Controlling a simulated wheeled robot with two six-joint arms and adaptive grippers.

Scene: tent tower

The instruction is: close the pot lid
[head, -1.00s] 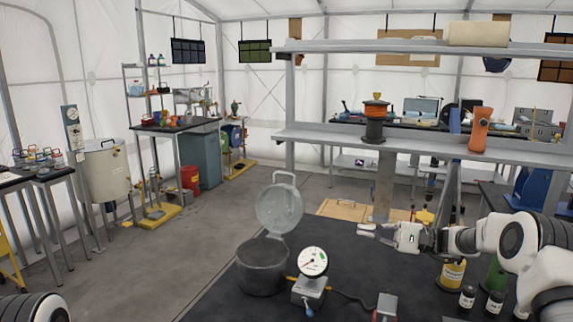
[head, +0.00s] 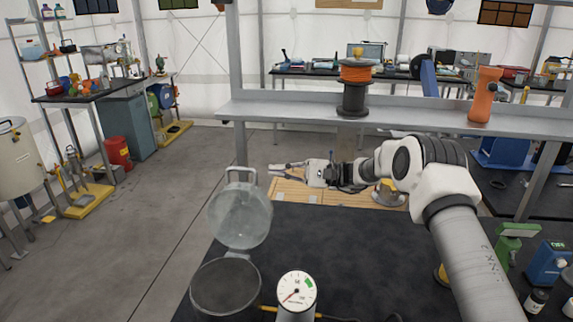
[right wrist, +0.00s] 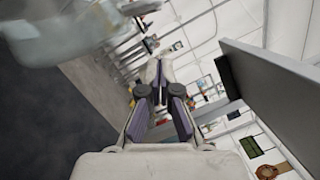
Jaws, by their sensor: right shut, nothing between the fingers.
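The grey pot (head: 225,288) stands at the near left of the dark bench, its bottom cut off by the frame in the head view. Its pale metal lid (head: 240,218) is hinged at the back rim and stands open, nearly upright, with a loop handle (head: 240,171) on top. My right gripper (head: 278,167) is shut and empty, just right of the handle in the picture, apart from it and seemingly behind the lid. In the right wrist view the fingers (right wrist: 160,100) point away; a blurred pale shape at upper left is probably the lid. My left gripper is out of view.
A gauge (head: 297,290) stands right of the pot. A grey shelf (head: 430,120) with an orange spool (head: 355,80) and an orange device (head: 485,95) crosses behind the bench. The bench top (head: 330,245) between lid and right arm is clear.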

